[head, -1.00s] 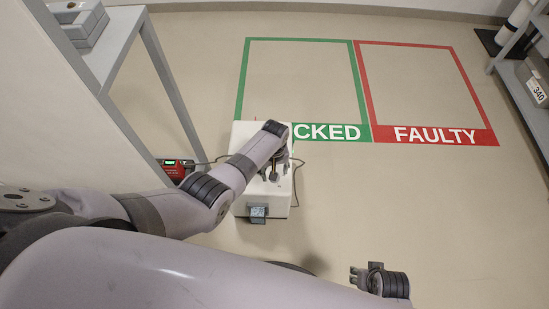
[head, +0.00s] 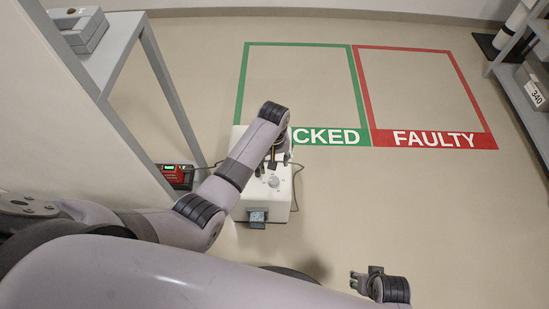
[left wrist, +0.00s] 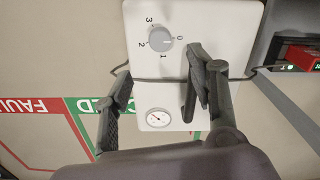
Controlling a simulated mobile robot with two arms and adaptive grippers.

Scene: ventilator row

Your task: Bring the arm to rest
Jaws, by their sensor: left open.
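My left arm reaches in from the left over a white ventilator box (head: 258,205) on the floor. My left gripper (head: 274,155) is partly hidden by its own wrist. In the left wrist view its dark fingers (left wrist: 158,85) are spread above the box's white face (left wrist: 210,18). They hold nothing that I can see. A grey knob (left wrist: 160,40), marked 0 to 3, and a round gauge (left wrist: 158,118) show there. The knob's mark appears to face 0. My right gripper (head: 362,281) is low at the right, over bare floor; its jaw gap is too small to judge.
A green frame (head: 240,85), its label partly covered, and a red FAULTY frame (head: 430,139) are empty beyond the box. A red device (head: 174,175) with a cable is left of it. Shelves stand left (head: 125,45) and right (head: 520,95). Floor to the right is clear.

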